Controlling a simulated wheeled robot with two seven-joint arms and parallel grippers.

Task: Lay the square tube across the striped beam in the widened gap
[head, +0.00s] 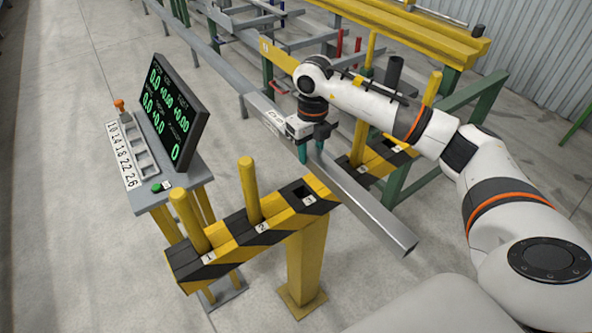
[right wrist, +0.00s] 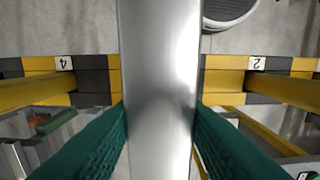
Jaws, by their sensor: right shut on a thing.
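The long grey square tube (head: 372,207) is in my right gripper (head: 310,153), whose green fingers are shut on its two sides. The tube points toward the lower right in the head view and crosses the yellow-and-black striped beam (head: 282,222). In the right wrist view the tube (right wrist: 160,60) fills the middle and passes between labels 4 and 2 on the beam (right wrist: 228,80). An open socket (head: 304,194) shows in the beam just left of the tube. I cannot tell whether the tube touches the beam. My left gripper is not in view.
Yellow posts stand on the beam left of the tube, at label 2 (head: 249,190) and label 1 (head: 189,220), and right of it (head: 361,110). A stand with a black display (head: 174,110) is at the left. Racks with stock fill the back.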

